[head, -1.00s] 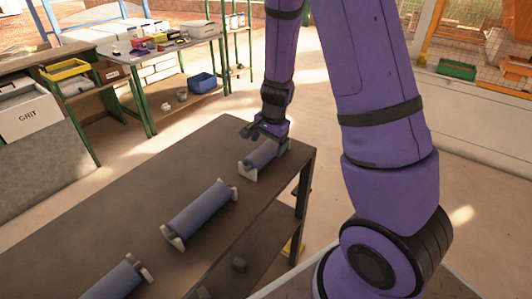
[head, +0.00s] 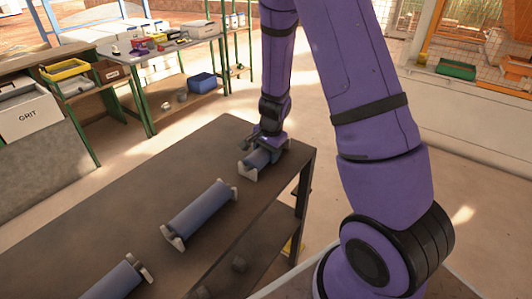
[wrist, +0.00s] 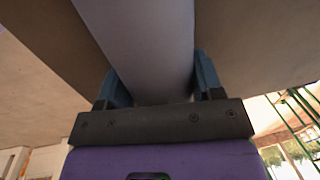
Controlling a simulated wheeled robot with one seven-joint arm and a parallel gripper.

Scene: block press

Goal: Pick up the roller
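The roller (head: 257,159) is a blue-grey cylinder lying between pale end brackets near the far right end of a dark table (head: 150,175). My gripper (head: 263,149) points down over this roller and covers part of it. In the wrist view, the roller (wrist: 150,35) runs lengthways between the two blue fingers of my gripper (wrist: 160,75). The fingers are apart, one on each side of the roller. Whether they touch it is hard to see.
A second, similar roller (head: 199,209) lies in brackets mid-table, and a third roller (head: 115,283) is nearer, cut by the lower frame edge. The table's left part is bare. Shelves and a workbench (head: 165,57) stand beyond.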

